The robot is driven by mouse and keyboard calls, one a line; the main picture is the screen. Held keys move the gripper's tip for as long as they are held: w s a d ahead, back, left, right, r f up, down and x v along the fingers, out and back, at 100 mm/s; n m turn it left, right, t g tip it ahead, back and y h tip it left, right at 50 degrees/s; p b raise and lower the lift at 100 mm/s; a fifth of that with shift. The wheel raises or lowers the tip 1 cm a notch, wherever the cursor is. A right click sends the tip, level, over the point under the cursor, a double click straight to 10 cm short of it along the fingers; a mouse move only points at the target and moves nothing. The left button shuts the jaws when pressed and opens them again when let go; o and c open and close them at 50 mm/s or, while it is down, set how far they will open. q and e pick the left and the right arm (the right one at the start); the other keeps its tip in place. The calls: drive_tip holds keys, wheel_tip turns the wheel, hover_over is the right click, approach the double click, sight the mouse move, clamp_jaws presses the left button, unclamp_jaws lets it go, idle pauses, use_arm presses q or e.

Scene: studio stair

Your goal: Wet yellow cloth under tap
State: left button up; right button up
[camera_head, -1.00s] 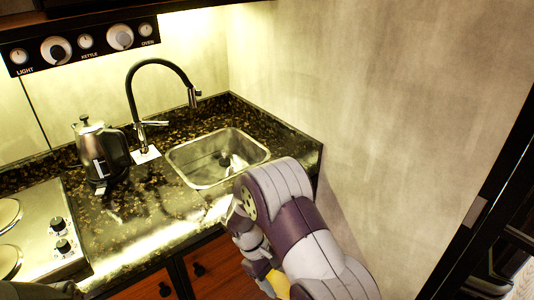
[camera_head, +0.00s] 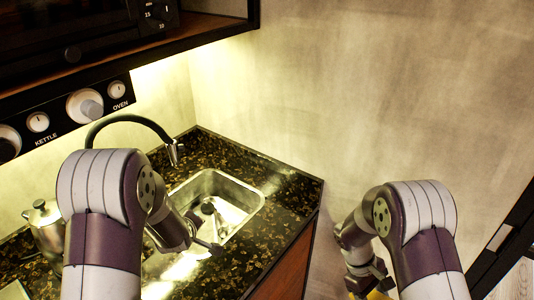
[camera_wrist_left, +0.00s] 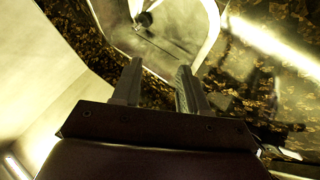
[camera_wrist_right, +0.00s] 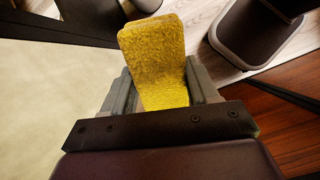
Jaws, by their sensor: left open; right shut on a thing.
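The yellow cloth (camera_wrist_right: 160,60) is gripped in my right gripper (camera_wrist_right: 158,78) and sticks out past its fingers. In the head view only a sliver of it shows at the bottom edge, below my right gripper (camera_head: 376,282), right of the counter's end. The black tap (camera_head: 174,152) arches over the back left of the metal sink (camera_head: 235,212); its base is hidden by my left arm. No water stream is visible. My left gripper (camera_head: 212,244) is open and empty near the sink's front edge. The left wrist view shows its fingers (camera_wrist_left: 160,72) pointing toward the basin (camera_wrist_left: 165,45).
A steel kettle (camera_head: 45,228) stands left on the dark speckled counter (camera_head: 290,190), partly behind my left arm. A knob panel (camera_head: 60,125) and shelf hang above. A bare wall (camera_head: 400,90) closes the right side. A dark bin (camera_wrist_right: 245,38) stands on the floor below the cloth.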

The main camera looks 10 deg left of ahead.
drive_tip(key=shift+n+t, duration=0.3)
drive_tip(key=shift+n, duration=0.5)
drive_tip(key=r+p, duration=0.2)
drive_tip(key=r, duration=0.1)
drive_tip(key=r+p, duration=0.1)
drive_tip(key=r, duration=0.1)
drive_tip(key=shift+s+d, duration=0.2)
drive_tip(key=shift+d, duration=0.05)
use_arm(q)
drive_tip(key=w+a+r+n+t+y+p, duration=0.1)
drive_tip(key=a+r+n+t+y, duration=0.1)
drive_tip(key=a+n+y, duration=0.35)
drive_tip(key=w+a+r+n+t+y, duration=0.1)
drive_tip(key=w+a+r+n+y, duration=0.1)
drive_tip(key=a+n, duration=0.65)
use_arm(e)
drive_tip(key=shift+a+r+n+h, duration=0.3)
drive_tip(key=shift+r+n, duration=0.2)
drive_tip(key=shift+r, duration=0.15)
wheel_tip(320, 180, up, 2)
drive_tip(key=shift+p, duration=1.2)
use_arm(q)
drive_tip(key=w+a+f+m, duration=0.2)
drive_tip(key=w+a, duration=0.6)
drive_tip(key=shift+w+a+t, duration=0.15)
drive_tip(key=shift+a+t, duration=0.15)
drive_tip(key=shift+a, duration=0.1)
use_arm(e)
drive_tip(key=shift+d, duration=0.15)
